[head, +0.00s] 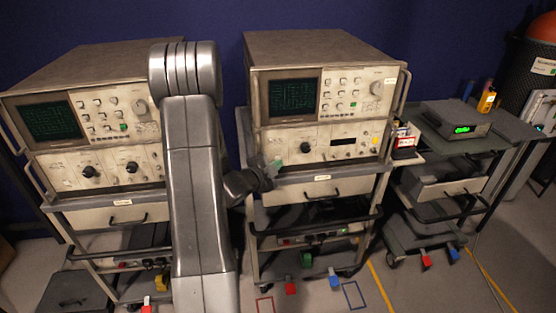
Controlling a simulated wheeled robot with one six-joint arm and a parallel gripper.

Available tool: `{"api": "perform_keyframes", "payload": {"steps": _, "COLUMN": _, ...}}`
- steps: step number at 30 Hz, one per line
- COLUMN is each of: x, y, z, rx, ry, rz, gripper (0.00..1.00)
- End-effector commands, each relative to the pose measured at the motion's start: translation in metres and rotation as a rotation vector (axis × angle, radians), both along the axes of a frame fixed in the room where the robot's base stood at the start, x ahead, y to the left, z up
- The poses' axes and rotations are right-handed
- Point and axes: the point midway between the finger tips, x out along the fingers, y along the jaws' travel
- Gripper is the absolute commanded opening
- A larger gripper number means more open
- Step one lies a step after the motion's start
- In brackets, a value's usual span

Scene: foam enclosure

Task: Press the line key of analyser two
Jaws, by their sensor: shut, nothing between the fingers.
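Two beige bench analysers stand on carts, a left one (85,120) and a middle one (325,105). Each has a dark screen with a green trace, a keypad and a lower panel with knobs. Their small labels are too small to read, so I cannot tell by label which is analyser two. My gripper (274,170) is shut and empty at the lower left corner of the middle analyser's lower panel. A small green patch (278,163) shows right at its tips; I cannot tell whether it is a key or whether they touch. My arm hides the left analyser's right edge.
A third cart (440,190) at right carries a small box with a green display (465,129) and a yellow bottle (487,98). Small boxes (404,140) sit beside the middle analyser. The carts have drawers with handles. Floor at right is partly clear.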

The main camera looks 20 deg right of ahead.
Motion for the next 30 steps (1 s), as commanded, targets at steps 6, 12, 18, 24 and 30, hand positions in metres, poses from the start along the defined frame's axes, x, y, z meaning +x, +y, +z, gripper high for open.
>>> {"api": "perform_keyframes", "payload": {"steps": 6, "x": 0.0023, "y": -0.0006, "z": 0.0004, "rx": -0.001, "ry": -0.001, "rz": 0.001, "gripper": 0.0}}
{"api": "perform_keyframes", "payload": {"steps": 12, "x": 0.0026, "y": -0.0007, "z": 0.0004, "rx": -0.001, "ry": -0.001, "rz": 0.001, "gripper": 0.0}}
{"api": "perform_keyframes", "payload": {"steps": 18, "x": 0.0047, "y": -0.0012, "z": 0.0007, "rx": -0.001, "ry": -0.001, "rz": 0.001, "gripper": 0.0}}
{"api": "perform_keyframes", "payload": {"steps": 24, "x": 0.0078, "y": -0.0018, "z": 0.0012, "rx": -0.002, "ry": -0.002, "rz": 0.003, "gripper": 0.0}}
{"api": "perform_keyframes", "payload": {"steps": 30, "x": 0.0112, "y": -0.0025, "z": 0.0022, "rx": -0.003, "ry": -0.004, "rz": 0.004, "gripper": 0.0}}
